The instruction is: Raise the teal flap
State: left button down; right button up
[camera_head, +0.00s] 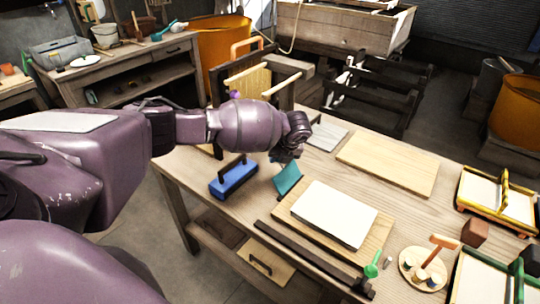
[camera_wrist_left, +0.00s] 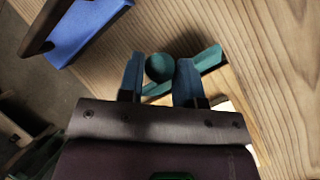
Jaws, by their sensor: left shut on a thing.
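The teal flap (camera_head: 286,179) stands tilted up on the wooden table, at the left edge of a board that carries a white sheet. My left gripper (camera_head: 290,157) reaches over the table from the left, with its fingers just above the flap and partly hidden by the wrist. In the left wrist view, a round teal knob (camera_wrist_left: 159,67) sits between the two fingertips (camera_wrist_left: 160,75), and the gripper is shut on it. Part of the teal flap (camera_wrist_left: 209,58) shows beside the right finger. My right gripper is in neither view.
A blue block with a dark handle (camera_head: 233,178) stands left of the flap. The board with the white sheet (camera_head: 326,213) lies to its right. A dark bar (camera_head: 310,256) runs along the table's front. A bare pale board (camera_head: 388,164) lies farther back.

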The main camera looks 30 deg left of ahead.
pick_arm(q)
jog(key=d+p, duration=0.1)
jog(key=d+y+p, duration=0.1)
jog(key=d+p, duration=0.1)
jog(key=d+r+y+p, duration=0.1)
jog(key=shift+s+d, duration=0.15)
jog(key=shift+s, duration=0.2)
jog(key=shift+s+d+f+p, duration=0.15)
jog(key=shift+d+p, duration=0.6)
jog(key=shift+d, duration=0.35)
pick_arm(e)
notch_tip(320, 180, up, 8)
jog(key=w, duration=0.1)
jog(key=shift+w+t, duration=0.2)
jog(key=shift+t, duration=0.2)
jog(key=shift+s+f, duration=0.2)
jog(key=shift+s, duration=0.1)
pick_arm(q)
jog(key=c, duration=1.3)
grip_release()
jog(key=o, duration=0.5)
jog(key=shift+w+f, duration=0.1)
jog(key=shift+w, duration=0.1)
jog(key=v, duration=1.1)
jog(key=shift+s+p, duration=0.1)
jog(key=shift+p, duration=0.2)
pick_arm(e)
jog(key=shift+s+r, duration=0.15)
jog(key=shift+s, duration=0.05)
